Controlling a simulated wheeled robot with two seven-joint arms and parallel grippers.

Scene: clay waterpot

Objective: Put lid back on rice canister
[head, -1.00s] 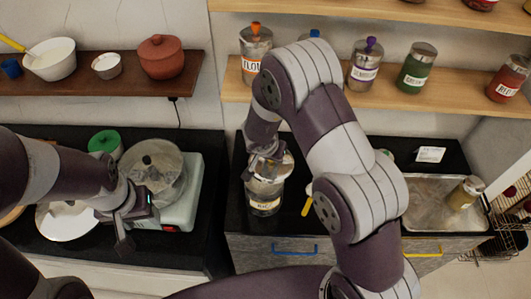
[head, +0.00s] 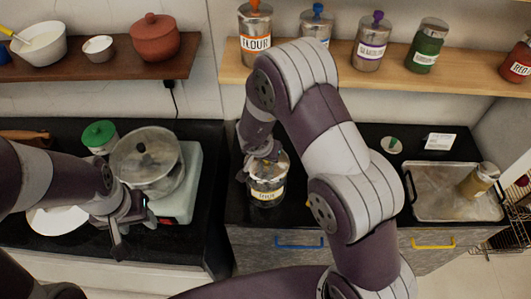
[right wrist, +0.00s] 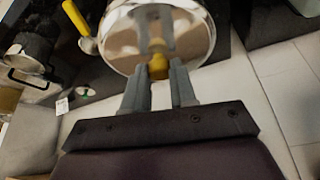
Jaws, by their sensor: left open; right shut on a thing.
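The rice canister (head: 267,193) is a clear jar with a pale label and stands upright on the black counter. My right gripper (right wrist: 160,88) is shut on the yellow knob (right wrist: 158,67) of a shiny round lid (right wrist: 185,30). In the head view this gripper (head: 264,157) is at the canister's mouth, with the lid at its top. I cannot tell whether the lid rests on the rim or is just above it; the arm hides part of it. My left gripper (head: 135,222) is open and empty beside the pot on the left counter.
A glass-lidded pot (head: 147,160) stands on a pale appliance (head: 188,190) at left, near a green-lidded jar (head: 99,137). A metal tray (head: 435,205) holds a tilted jar (head: 480,180) at right. Labelled canisters (head: 370,45) line the shelf above. A yellow handle (right wrist: 78,18) lies near the lid.

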